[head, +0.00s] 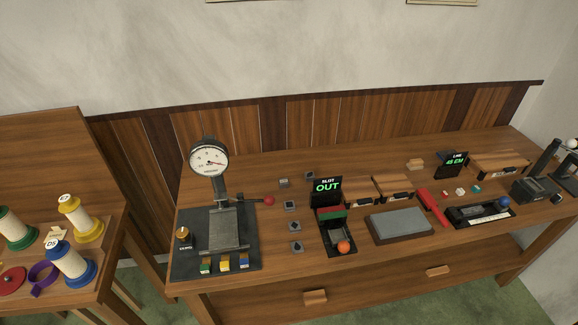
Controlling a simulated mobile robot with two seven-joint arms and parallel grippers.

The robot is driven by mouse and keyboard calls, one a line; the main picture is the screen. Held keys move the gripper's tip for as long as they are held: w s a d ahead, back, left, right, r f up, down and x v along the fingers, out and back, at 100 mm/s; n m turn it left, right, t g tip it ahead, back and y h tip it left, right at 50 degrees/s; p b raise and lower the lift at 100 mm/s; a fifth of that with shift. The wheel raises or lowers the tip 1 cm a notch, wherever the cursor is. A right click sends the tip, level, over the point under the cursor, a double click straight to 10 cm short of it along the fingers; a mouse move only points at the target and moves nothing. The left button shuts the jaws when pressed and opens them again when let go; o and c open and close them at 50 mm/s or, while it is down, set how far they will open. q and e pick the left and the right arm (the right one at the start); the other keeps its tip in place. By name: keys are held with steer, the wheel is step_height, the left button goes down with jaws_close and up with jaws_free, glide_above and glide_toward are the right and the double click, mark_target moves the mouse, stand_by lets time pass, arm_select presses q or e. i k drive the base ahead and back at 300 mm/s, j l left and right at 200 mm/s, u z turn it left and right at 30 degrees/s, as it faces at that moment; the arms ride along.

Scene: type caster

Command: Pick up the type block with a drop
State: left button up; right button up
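Several small grey type blocks lie on the wooden workbench (330,270), in a loose column between the gauge stand and the slot device. The nearest block (296,247) has a dark mark that looks pointed at the top, like a drop. The block behind it (295,225) also bears a dark mark. Further back are a third block (291,206), a fourth block (284,182) and a fifth block (309,174). The marks are too small to read with certainty. Neither of my grippers is in view.
A dial gauge stand (209,162) with a red-knobbed lever is left of the blocks. A slot device (327,187) reading OUT, with an orange ball (344,247), is close on their right. A grey stone slab (400,224) lies further right. Spools (70,262) stand on a left table.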

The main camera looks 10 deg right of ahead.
mark_target(297, 247)
steer(key=i+l+z, duration=0.15)
steer(key=i+l+u, duration=0.25)
steer(key=l, duration=0.25)
steer(key=i+l+u, duration=0.1)
steer(key=i+l, duration=0.15)
steer(key=i+l+u, duration=0.15)
steer(key=l+u, duration=0.15)
steer(key=l, duration=0.3)
steer(key=l+u, duration=0.25)
steer(key=l, duration=0.35)
steer(key=i, duration=0.1)
